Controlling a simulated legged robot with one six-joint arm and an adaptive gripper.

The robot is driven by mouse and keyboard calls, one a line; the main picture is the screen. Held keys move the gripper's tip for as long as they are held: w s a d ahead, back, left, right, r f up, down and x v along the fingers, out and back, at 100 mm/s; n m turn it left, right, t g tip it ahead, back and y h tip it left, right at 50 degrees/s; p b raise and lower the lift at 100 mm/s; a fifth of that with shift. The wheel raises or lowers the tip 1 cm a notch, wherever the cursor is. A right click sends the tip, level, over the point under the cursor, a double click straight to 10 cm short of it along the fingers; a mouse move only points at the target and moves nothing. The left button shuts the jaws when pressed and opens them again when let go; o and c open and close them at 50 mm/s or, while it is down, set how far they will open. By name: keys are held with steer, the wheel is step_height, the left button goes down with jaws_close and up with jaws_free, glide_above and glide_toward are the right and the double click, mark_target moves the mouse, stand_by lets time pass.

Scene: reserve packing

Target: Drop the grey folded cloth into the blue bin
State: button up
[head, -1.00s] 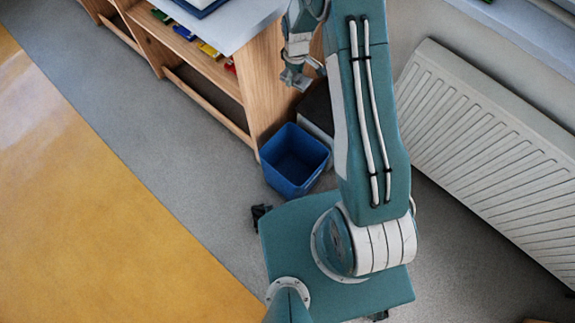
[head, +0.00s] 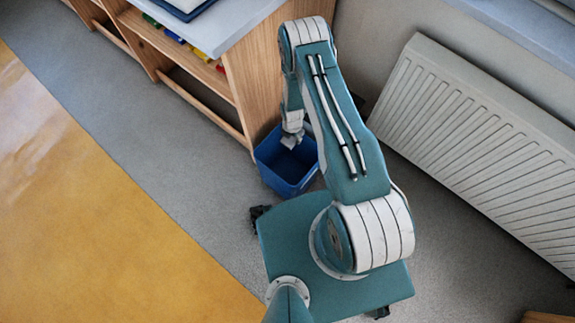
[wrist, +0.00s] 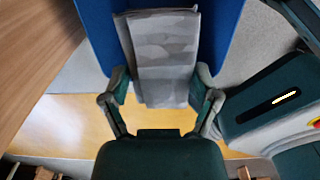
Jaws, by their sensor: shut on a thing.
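The grey folded cloth (wrist: 163,50) is patterned in several grey tones and hangs between the two fingers of my gripper (wrist: 160,86) in the wrist view. My gripper is shut on it. The blue bin (head: 284,180) stands open on the floor beside the wooden shelf end. In the head view my gripper (head: 291,140) is over the bin's opening. In the wrist view the bin's blue wall (wrist: 98,35) shows behind the cloth on both sides. The bin's floor is mostly hidden by the gripper and cloth.
A wooden shelf unit (head: 258,70) with a pale top stands right by the bin at the back. A white radiator (head: 470,140) lines the wall at the right. Grey floor (head: 190,165) and a yellow floor area (head: 90,220) are clear at the left.

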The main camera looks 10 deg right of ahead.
steer(key=shift+a+f, duration=0.15)
steer(key=shift+f, duration=2.7)
steer(key=o, duration=0.8)
steer(key=shift+a, duration=0.1)
steer(key=shift+c, duration=0.2)
step_height(320, 180, up, 12)
steer(key=shift+f, duration=0.1)
